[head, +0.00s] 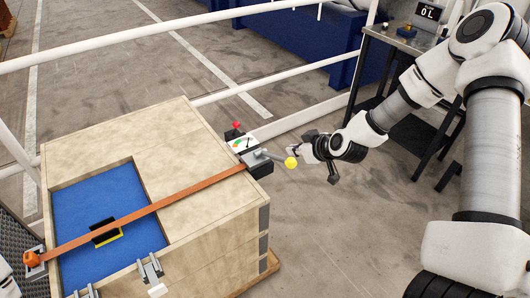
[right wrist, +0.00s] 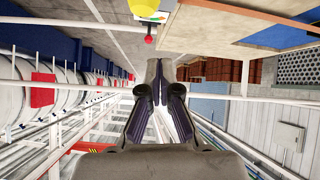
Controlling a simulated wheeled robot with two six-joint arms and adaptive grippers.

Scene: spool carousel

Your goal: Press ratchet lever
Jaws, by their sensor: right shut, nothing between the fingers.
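The ratchet (head: 259,165) sits at the right edge of a wooden crate (head: 215,225), on an orange strap (head: 150,208) that runs across the crate top. Its grey lever (head: 275,157) sticks out to the right past the crate and ends in a yellow ball knob (head: 291,162). The knob also shows cut off at the top of the right wrist view (right wrist: 145,8). My right gripper (head: 312,148) is just right of the knob, shut and empty. Its closed fingers (right wrist: 158,65) appear apart from the knob; the exact gap is hard to tell.
A small box with a coloured dial (head: 241,144) and a red knob (head: 236,125) stand behind the ratchet. White rails (head: 290,118) run behind the crate. A blue recess (head: 75,215) opens in the crate top. Floor right of the crate is clear.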

